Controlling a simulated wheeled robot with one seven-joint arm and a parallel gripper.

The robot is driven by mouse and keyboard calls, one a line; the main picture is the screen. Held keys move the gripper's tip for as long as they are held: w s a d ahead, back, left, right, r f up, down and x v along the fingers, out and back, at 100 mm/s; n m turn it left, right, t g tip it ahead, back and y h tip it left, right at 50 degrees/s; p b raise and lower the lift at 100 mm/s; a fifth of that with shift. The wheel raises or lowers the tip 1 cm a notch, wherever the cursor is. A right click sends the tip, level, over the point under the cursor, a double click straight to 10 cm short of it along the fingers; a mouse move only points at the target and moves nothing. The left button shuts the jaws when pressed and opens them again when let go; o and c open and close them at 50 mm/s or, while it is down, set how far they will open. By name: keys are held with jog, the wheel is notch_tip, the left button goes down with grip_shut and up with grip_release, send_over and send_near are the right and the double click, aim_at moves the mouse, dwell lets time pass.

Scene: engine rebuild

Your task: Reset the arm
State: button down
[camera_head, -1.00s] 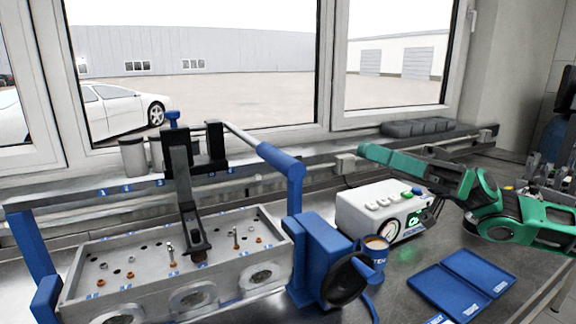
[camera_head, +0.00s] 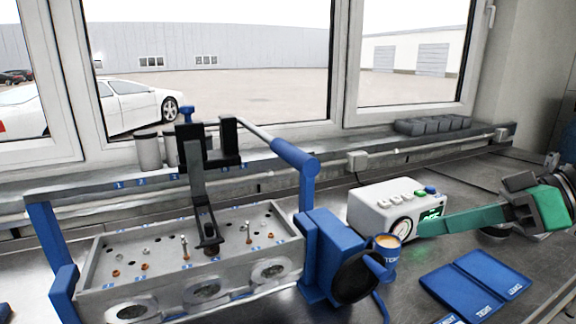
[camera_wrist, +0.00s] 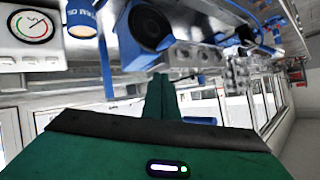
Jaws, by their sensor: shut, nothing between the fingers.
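My gripper (camera_head: 422,226) is at the right in the head view, with its green fingers pointing left. Its tip is in front of the right side of the white gauge box (camera_head: 392,208); I cannot tell whether they touch. In the wrist view my green fingers (camera_wrist: 158,82) are together and empty. The gauge box's dial shows at the wrist view's upper left (camera_wrist: 35,27). The rest of my arm runs off the right edge of the head view.
A metal engine block tray (camera_head: 90,287) with small bolts stands at left under a blue frame (camera_head: 45,215). Windows close off the back.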

jog(key=s+d+f+m+g+h, duration=0.2)
jog(key=s+d+f+m+h, duration=0.3)
jog(key=d+f+m, duration=0.2)
jog(key=s+d+f+m+g+h, duration=0.3)
jog(key=s+d+f+m+h, duration=0.2)
jog(key=d+f+m, duration=0.3)
notch_tip(320, 180, down, 4)
jog(key=s+d, duration=0.1)
jog(key=d, duration=0.1)
jog(key=shift+s+d+r+h, duration=0.15)
jog(key=shift+d+h, duration=0.15)
